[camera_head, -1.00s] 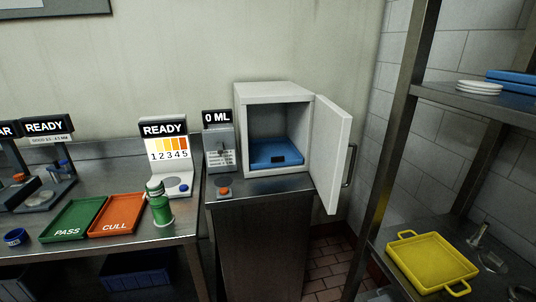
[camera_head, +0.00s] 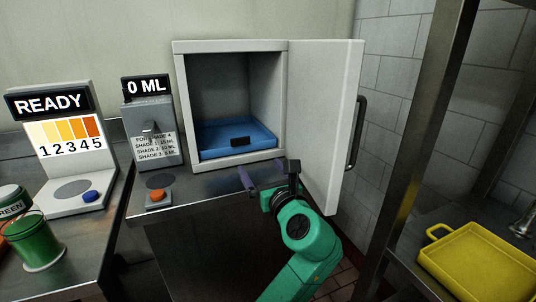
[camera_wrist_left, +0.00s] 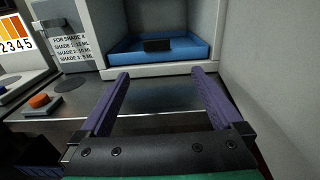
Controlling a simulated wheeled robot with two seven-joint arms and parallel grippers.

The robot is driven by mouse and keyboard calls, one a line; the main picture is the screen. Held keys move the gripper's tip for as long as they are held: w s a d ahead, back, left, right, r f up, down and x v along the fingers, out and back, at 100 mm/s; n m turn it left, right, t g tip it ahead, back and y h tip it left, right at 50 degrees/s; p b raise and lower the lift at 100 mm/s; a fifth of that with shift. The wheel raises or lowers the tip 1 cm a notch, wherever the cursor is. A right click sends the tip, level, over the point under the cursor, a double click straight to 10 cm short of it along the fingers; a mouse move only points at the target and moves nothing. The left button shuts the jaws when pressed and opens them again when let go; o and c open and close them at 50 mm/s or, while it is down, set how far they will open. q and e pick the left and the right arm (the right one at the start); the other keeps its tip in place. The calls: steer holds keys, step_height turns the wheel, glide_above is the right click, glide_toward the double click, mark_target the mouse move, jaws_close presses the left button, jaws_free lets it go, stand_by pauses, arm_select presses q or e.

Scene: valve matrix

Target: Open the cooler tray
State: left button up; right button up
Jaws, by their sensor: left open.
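The cooler (camera_head: 230,47) is a white box on the metal counter, and its door (camera_head: 325,120) stands open to the right. The blue cooler tray (camera_head: 210,138) sits inside on the cooler floor, with a black handle (camera_head: 240,142) on its front. My left gripper (camera_head: 268,173) is open and empty, just outside and below the cooler opening. In the left wrist view, the purple fingers point at the cooler, and the tray (camera_wrist_left: 190,48) with its handle (camera_wrist_left: 157,45) lies ahead between them, apart from the fingertips. My right gripper is not in view.
A dispenser reading 0 ML (camera_head: 150,130) with an orange button (camera_head: 157,195) stands left of the cooler. The READY shade station (camera_head: 65,140) and a green container (camera_head: 35,240) are farther left. A metal rack with a yellow tray (camera_head: 480,260) is at right.

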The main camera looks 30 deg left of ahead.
mark_target(241, 141)
arm_select(q)
steer(key=x, duration=1.4)
steer(key=shift+s+a+r, duration=0.1)
steer(key=shift+a+r, duration=0.15)
steer(key=shift+a, duration=0.1)
jaws_close()
